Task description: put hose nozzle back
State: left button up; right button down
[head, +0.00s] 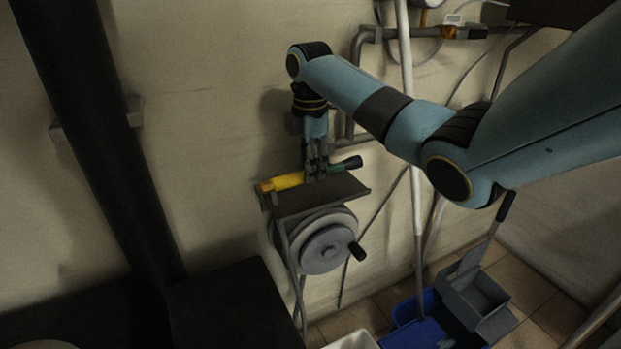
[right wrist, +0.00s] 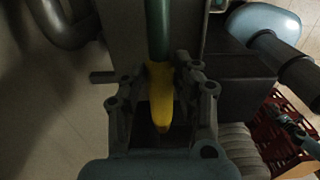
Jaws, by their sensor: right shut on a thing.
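The hose nozzle has a yellow part (head: 282,181), a green part and a black end. In the head view it lies along the small dark shelf (head: 325,195) on the wall, its yellow end to the left. My right gripper (head: 316,176) points down and is shut on the nozzle's middle. I cannot tell whether the nozzle touches the shelf. In the right wrist view the yellow part (right wrist: 160,90) is between the fingers. What looks like my left gripper (right wrist: 293,128) shows small and dark at the right edge of that view; its fingers are unclear.
A grey hose reel (head: 322,243) with a black crank knob is right under the shelf. Pipes (head: 405,75) run up the wall to the right. A blue mop bucket (head: 420,320) stands on the floor. A red crate (right wrist: 272,135) shows in the right wrist view.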

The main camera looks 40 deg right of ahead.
jog(key=shift+f, duration=1.55)
jog(key=shift+f, duration=0.15)
jog(key=c, duration=1)
grip_release()
notch_tip(320, 180, up, 12)
jog(key=shift+r, duration=0.2)
